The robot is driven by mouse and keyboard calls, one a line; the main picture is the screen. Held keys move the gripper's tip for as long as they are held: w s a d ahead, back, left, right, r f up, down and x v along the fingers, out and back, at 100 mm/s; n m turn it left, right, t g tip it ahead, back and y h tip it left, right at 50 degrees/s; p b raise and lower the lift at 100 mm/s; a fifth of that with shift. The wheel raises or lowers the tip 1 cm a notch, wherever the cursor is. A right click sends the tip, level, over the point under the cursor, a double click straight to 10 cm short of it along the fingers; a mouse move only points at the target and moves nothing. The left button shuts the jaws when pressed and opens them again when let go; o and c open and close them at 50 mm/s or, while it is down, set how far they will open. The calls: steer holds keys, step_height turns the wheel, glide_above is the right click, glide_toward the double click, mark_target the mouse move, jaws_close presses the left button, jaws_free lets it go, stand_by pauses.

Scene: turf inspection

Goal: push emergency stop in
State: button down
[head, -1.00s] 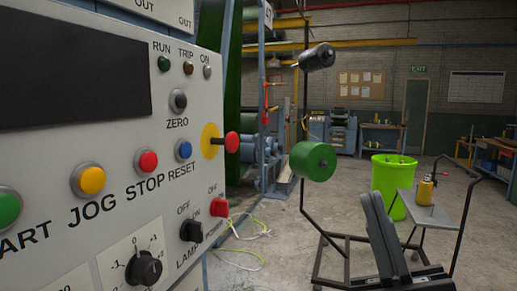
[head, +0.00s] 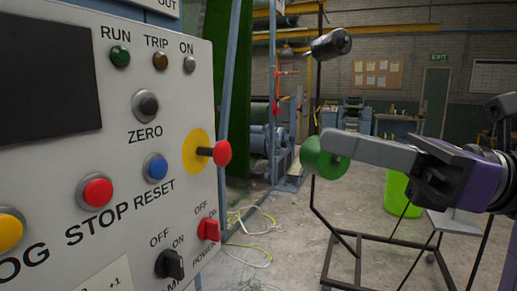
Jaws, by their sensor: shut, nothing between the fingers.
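The emergency stop (head: 222,153) is a red mushroom button on a dark stem. It stands out from a yellow disc (head: 196,151) at the right edge of the grey control panel (head: 130,125). Its stem shows between disc and head. My gripper (head: 326,142) is shut and empty, with grey fingers pointing left from the right side of the picture. Its tips are to the right of the red button and apart from it, with a clear gap in the picture. The fingers partly cover a green roll behind them.
The panel also bears a blue reset button (head: 155,167), a red stop button (head: 95,191), a black zero button (head: 146,105) and a red power switch (head: 208,229). A green roll (head: 318,160) on a dark stand and a lime bin (head: 398,192) are behind. Cables lie on the floor.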

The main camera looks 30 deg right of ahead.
steer(key=w+d+f+m+h, duration=0.1)
steer(key=w+d+f+h, duration=0.2)
steer(key=f, duration=0.1)
steer(key=shift+w+d+f+m+h, duration=0.25)
steer(key=shift+d+f+m+h, duration=0.05)
steer(key=shift+f+m, duration=0.1)
steer(key=shift+r, duration=0.1)
steer(key=p, duration=0.3)
glide_toward(227, 155)
steer(key=x, duration=0.5)
steer(key=shift+w+a, duration=0.15)
steer(key=shift+w, duration=0.05)
steer(key=shift+w+a+p, duration=0.35)
steer(key=shift+w+a, duration=0.05)
steer(key=shift+w, duration=0.15)
